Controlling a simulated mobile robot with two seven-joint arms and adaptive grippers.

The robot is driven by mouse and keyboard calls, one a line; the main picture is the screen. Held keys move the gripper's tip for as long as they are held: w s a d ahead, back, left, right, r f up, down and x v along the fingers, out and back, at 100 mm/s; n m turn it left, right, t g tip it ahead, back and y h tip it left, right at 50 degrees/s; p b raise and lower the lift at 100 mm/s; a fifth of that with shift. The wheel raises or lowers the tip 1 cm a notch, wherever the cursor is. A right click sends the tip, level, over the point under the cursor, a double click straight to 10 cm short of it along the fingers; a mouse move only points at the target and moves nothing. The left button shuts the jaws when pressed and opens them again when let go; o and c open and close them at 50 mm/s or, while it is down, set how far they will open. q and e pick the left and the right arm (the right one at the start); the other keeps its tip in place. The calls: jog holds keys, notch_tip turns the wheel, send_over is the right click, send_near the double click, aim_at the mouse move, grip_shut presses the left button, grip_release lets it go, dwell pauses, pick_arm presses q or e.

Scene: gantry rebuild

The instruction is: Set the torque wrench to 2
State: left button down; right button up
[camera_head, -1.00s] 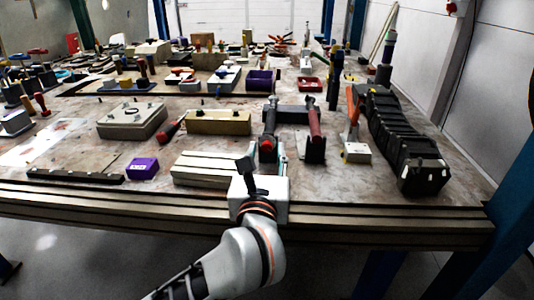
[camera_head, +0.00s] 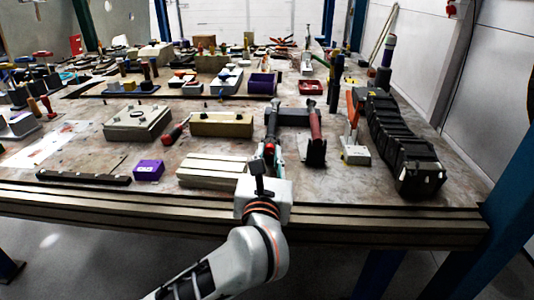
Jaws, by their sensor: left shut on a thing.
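A long dark tool with a red part at its near end (camera_head: 271,122), which looks like the torque wrench, lies at the front middle of the bench. My left gripper (camera_head: 272,158) is at this near end. Its fingers are shut on the tool, and the gripper body hides most of the contact. I cannot read any scale or setting at this size. A second tool with a red handle (camera_head: 315,125) rests in a dark stand just to the right. My right gripper is not in view.
A pale grooved block (camera_head: 213,171) and a purple box (camera_head: 149,170) stand left of my gripper. A small white block (camera_head: 356,155) and a long black rack (camera_head: 400,140) stand to the right. The bench's front edge (camera_head: 130,205) runs below my gripper.

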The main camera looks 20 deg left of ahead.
pick_arm(q)
jog(key=shift+r+m+p, duration=0.35)
jog(key=shift+r+m, duration=0.05)
jog(key=shift+m+p, duration=0.4)
jog(key=shift+p, duration=0.05)
jog(key=shift+r+m+p, duration=0.1)
jog(key=shift+m+p, duration=0.4)
jog(key=m+p, duration=0.2)
jog(key=p, duration=0.1)
jog(key=shift+m, duration=0.3)
jog(key=m+p, duration=0.2)
jog(key=p, duration=0.1)
jog(key=shift+f+m+p, duration=0.25)
jog(key=shift+m+p, duration=0.55)
jog(key=shift+f+m+p, duration=0.25)
jog(key=shift+m+p, duration=0.55)
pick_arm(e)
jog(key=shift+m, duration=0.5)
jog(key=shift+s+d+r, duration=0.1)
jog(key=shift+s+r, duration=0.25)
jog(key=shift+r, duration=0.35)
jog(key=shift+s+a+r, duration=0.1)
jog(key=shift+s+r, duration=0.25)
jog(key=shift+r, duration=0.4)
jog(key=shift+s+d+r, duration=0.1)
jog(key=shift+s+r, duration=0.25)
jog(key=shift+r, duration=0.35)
